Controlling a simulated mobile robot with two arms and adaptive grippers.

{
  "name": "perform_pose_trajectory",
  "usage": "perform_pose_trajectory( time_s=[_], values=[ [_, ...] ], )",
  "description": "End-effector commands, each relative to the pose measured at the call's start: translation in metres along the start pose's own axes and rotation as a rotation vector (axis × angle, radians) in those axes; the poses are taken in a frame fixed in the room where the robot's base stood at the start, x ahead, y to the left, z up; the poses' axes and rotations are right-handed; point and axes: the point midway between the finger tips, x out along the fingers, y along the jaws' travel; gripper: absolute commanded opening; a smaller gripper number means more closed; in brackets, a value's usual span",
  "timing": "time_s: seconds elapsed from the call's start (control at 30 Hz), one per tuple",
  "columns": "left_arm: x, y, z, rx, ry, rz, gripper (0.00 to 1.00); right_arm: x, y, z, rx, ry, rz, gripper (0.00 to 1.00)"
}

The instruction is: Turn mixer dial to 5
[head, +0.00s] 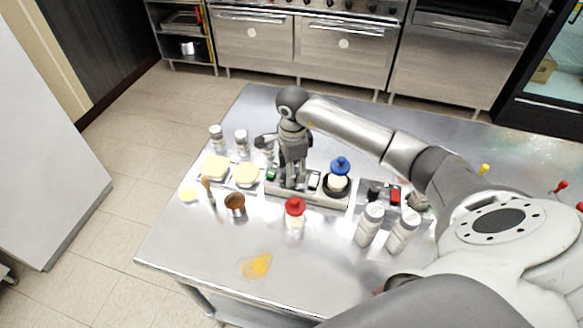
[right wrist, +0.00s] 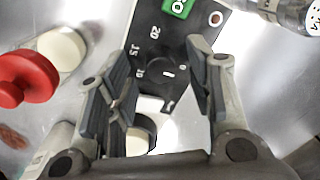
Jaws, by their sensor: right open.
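The mixer's control panel (right wrist: 158,60) is a dark plate with white numbers, among them 20, 15 and 10. The black dial (right wrist: 168,72) bears a short white mark and is hard to tell from the plate. My right gripper (right wrist: 160,62) is open, its two fingers on either side of the dial; I cannot tell whether they touch it. In the head view the right gripper (head: 293,182) points down over the mixer base (head: 325,199) on the steel table and hides the dial. My left gripper is not in view.
A green button (right wrist: 178,6) lies beyond the dial.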

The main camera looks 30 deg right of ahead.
Motion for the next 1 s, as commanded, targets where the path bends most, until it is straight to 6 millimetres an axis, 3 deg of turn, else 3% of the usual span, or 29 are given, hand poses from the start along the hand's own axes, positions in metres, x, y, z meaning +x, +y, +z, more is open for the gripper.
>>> perform_pose_trajectory(
  time_s=[0.17,0.43,0.8,1.0],
  values=[
    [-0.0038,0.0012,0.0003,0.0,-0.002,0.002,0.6,0.0123,0.0003,-0.0001,0.001,0.0,0.0,0.48],
    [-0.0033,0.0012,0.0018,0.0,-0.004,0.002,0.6,0.014,0.0,0.0,0.0,0.0,-0.001,0.48],
    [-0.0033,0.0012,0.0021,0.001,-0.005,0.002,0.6,0.0136,0.0,0.0,0.0,0.0,-0.001,0.02],
    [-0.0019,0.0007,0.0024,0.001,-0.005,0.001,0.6,0.0139,-0.0002,0.0,0.013,0.0,-0.001,0.02]
  ],
)
